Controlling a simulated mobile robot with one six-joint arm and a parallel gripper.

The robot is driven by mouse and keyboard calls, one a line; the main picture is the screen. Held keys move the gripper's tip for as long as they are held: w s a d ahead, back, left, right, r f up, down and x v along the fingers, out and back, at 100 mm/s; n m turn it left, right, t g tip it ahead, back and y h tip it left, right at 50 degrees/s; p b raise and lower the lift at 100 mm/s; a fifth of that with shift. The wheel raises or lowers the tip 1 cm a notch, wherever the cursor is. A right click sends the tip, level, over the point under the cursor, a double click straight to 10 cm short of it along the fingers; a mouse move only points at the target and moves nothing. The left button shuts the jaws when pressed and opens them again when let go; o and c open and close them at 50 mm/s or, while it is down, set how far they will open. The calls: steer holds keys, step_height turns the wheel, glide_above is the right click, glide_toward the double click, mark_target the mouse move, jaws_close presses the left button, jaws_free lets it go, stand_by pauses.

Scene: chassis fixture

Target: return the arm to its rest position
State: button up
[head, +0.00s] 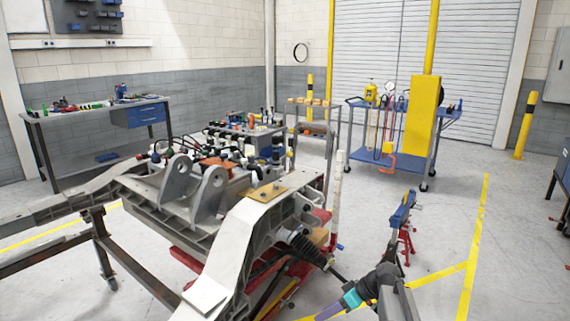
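My arm (397,298) shows at the bottom of the head view, right of centre, as dark grey and black links. A part with a teal band and a purple section reaches down and left from it. I cannot make out two separate fingertips, so I cannot tell whether my gripper is open or shut, or whether it holds anything. The arm is to the right of the large grey chassis (245,235) and appears close in the picture to a dark shaft sticking out of it. I cannot tell whether they touch.
A blue-topped red stand (403,212) is just beyond my arm. A blue tool cart (385,159) with a yellow panel stands further back. A workbench (95,107) is at the left wall. A dark cabinet (563,180) is at the right edge. The floor (520,235) at right is mostly clear.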

steer(key=s+a+f+m+g+h+p, duration=0.1)
steer(key=s+a+f+g+p, duration=0.1)
steer(key=s+f, duration=0.7)
steer(key=s+a+f+m+g+h+p, duration=0.1)
steer(key=s+a+f+g+p, duration=0.2)
steer(key=s+f, duration=0.65)
steer(key=s+d+f+m+h, duration=0.1)
steer(key=s+d+m+h, duration=0.1)
steer(key=s, duration=0.5)
steer(key=s+d+f+m+g+h+p, duration=0.1)
steer(key=s+d+f+m+h, duration=0.1)
steer(key=s, duration=0.5)
steer(key=s+d+f+m+g+h+p, duration=0.1)
steer(key=s+d+f+m+h, duration=0.1)
steer(key=s, duration=0.5)
steer(key=shift+s+d+f+m, duration=0.25)
steer(key=shift+d+m, duration=0.55)
steer(key=shift+d, duration=0.3)
